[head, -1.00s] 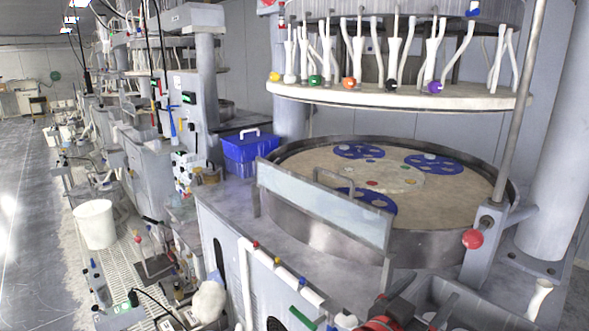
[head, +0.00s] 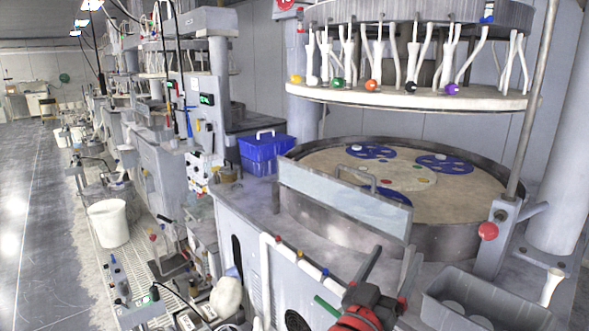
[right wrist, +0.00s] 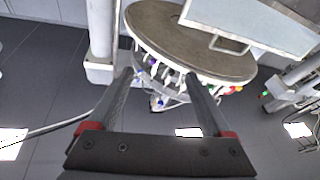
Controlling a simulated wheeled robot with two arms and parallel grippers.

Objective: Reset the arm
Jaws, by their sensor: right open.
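My right gripper (head: 392,256) shows at the bottom of the head view, in front of the polishing machine and its splash panel (head: 340,197). Its two dark fingers are apart with nothing between them. In the right wrist view the gripper (right wrist: 158,75) is also open and empty, with a round brown disc (right wrist: 180,35) beyond the fingertips. The large round platen (head: 325,162) carries several blue carrier discs (head: 445,163) inside a metal rim. My left gripper is not in view.
A grey tray (head: 448,312) with round items stands right of my right gripper. A red ball knob (head: 488,231) and a post (head: 505,225) stand behind it. A blue bin (head: 262,152) sits left of the platen. The aisle floor (head: 40,220) at far left is open.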

